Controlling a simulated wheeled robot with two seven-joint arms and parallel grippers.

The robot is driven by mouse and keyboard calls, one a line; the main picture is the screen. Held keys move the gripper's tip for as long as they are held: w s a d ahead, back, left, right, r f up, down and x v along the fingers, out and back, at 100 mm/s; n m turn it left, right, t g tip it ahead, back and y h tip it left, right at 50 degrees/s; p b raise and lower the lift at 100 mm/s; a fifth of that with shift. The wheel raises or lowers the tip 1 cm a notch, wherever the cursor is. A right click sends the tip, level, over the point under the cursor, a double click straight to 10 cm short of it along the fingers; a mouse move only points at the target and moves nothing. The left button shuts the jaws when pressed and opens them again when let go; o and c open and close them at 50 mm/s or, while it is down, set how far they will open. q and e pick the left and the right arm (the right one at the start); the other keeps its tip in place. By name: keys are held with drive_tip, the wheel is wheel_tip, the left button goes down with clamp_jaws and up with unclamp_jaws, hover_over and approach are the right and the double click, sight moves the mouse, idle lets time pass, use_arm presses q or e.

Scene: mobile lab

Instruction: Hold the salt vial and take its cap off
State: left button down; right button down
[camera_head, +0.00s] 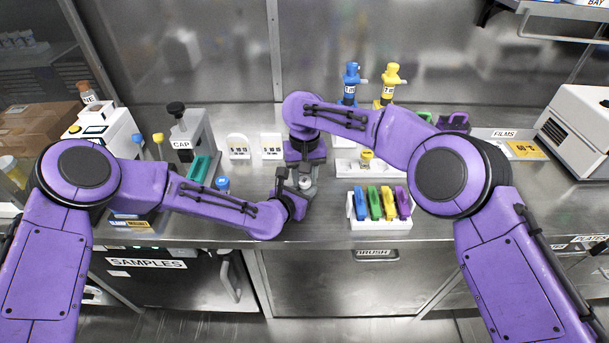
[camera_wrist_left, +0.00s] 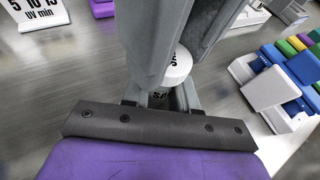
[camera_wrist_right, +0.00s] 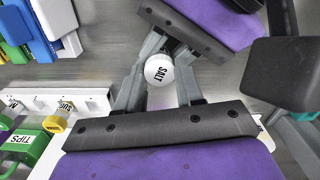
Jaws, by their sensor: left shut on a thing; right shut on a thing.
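The salt vial has a white round cap (camera_wrist_right: 159,70) marked SALT, and its dark labelled body (camera_wrist_left: 160,99) shows partly below the cap in the left wrist view. My left gripper (camera_head: 299,188) comes in from the left and is shut on the vial's body. My right gripper (camera_head: 305,176) comes from above and is shut on the cap, its fingers on both sides of it. The cap sits right over the body; I cannot tell whether a gap lies between them. The fingers hide much of the vial in the head view.
A white rack with coloured clips (camera_head: 379,212) stands close to the right. A white block with a yellow-capped vial (camera_head: 366,158) is behind it. A CAP press (camera_head: 187,132), a blue-capped vial (camera_head: 223,184) and two UV cards (camera_head: 239,147) are to the left.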

drive_tip(key=c, duration=0.7)
unclamp_jaws()
